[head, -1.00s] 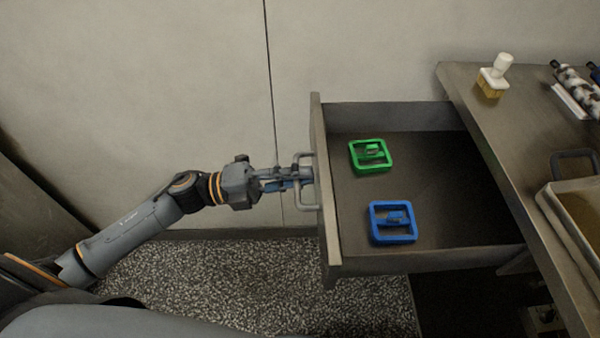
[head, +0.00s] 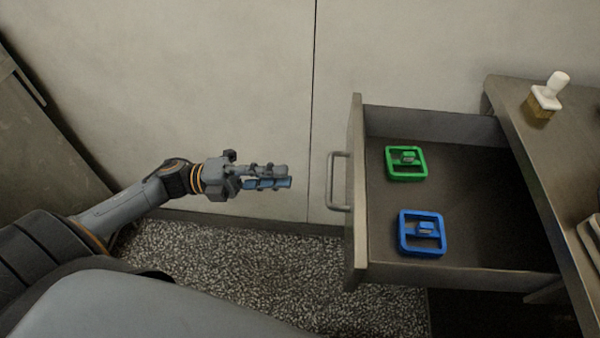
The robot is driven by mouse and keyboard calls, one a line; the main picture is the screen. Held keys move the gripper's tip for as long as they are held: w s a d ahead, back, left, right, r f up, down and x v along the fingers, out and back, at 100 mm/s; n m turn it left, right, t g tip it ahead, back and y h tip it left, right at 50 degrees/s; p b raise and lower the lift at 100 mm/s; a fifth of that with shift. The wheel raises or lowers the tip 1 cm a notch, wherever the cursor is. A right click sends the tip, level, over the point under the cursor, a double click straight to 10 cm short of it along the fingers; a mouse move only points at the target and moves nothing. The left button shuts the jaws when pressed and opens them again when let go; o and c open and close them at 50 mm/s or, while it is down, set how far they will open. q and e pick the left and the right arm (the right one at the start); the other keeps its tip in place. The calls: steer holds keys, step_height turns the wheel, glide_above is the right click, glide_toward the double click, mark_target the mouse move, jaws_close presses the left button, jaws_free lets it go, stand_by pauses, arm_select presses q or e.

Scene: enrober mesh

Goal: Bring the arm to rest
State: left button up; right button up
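My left gripper (head: 289,177) points right, in front of the pale wall and left of the drawer. Its grey and blue fingers hold nothing and lie close together in this view. I cannot tell how far apart they are. The drawer handle (head: 334,181) is free, with a clear gap between it and the fingertips. The drawer (head: 356,188) is pulled out. My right gripper is not in view.
A green frame-shaped piece (head: 391,177) and a blue one (head: 402,247) lie inside the drawer. A white-handled stamp-like object (head: 549,96) stands on the counter (head: 508,92) at right. The speckled floor (head: 250,270) below the gripper is clear.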

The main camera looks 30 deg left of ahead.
arm_select(q)
steer(key=shift+s+a+f, duration=0.1)
steer(key=shift+s+a, duration=0.1)
steer(key=shift+a, duration=0.35)
